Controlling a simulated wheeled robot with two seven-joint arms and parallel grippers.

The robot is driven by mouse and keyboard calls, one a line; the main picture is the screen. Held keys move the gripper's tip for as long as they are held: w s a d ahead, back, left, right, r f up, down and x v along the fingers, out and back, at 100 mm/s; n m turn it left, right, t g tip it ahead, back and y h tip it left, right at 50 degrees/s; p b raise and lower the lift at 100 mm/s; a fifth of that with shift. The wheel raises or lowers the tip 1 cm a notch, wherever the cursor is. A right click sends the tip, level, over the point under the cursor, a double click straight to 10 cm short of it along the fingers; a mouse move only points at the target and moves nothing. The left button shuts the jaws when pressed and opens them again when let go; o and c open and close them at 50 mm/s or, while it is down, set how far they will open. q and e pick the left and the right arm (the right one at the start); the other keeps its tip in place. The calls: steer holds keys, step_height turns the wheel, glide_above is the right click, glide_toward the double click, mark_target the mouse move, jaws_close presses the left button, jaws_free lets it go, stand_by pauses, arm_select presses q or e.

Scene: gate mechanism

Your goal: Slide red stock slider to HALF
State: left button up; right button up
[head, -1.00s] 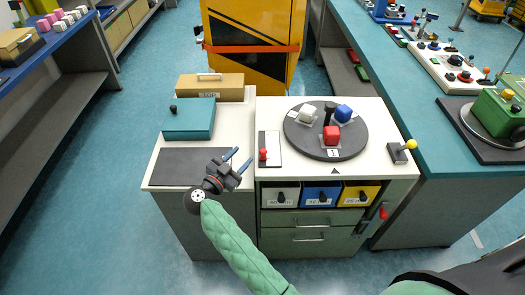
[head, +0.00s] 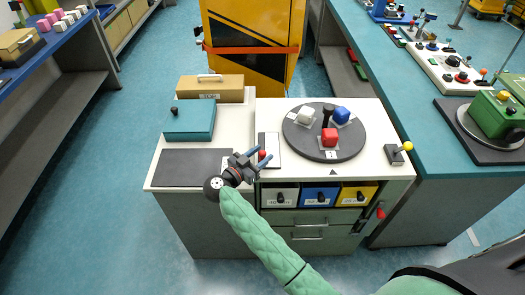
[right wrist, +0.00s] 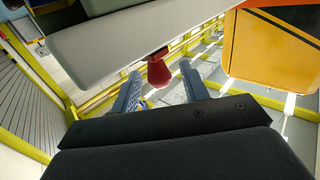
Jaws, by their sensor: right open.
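The red stock slider (head: 262,153) is a small red knob at the left side of a white panel (head: 273,148) on the white cabinet top. It sits toward the near end of the panel. My right gripper (head: 259,157) is at the knob, with its two blue-grey fingers apart. In the right wrist view the red knob (right wrist: 158,72) shows between the open fingers (right wrist: 158,88), near their tips, with a gap on each side. The panel's marks, HALF among them, cannot be read. My left gripper is not in view.
A dark turntable (head: 350,150) with white, blue and red blocks is right of the panel. A teal box (head: 190,121) and a dark mat (head: 190,167) lie to the left. Labelled bins (head: 320,195) are below the top.

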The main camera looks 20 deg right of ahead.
mark_target(263, 148)
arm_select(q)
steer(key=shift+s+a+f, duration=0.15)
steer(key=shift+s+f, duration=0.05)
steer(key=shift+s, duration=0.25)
arm_select(e)
steer(key=shift+w+d, duration=0.3)
steer(key=shift+d, duration=0.2)
jaws_close()
steer(key=shift+w, duration=0.25)
steer(key=w, duration=0.2)
steer(key=w+d+p, duration=0.1)
steer(key=w, duration=0.1)
steer(key=shift+w+d, duration=0.2)
steer(key=shift+w, duration=0.1)
steer(key=shift+w+d, duration=0.15)
steer(key=shift+w, duration=0.15)
jaws_free()
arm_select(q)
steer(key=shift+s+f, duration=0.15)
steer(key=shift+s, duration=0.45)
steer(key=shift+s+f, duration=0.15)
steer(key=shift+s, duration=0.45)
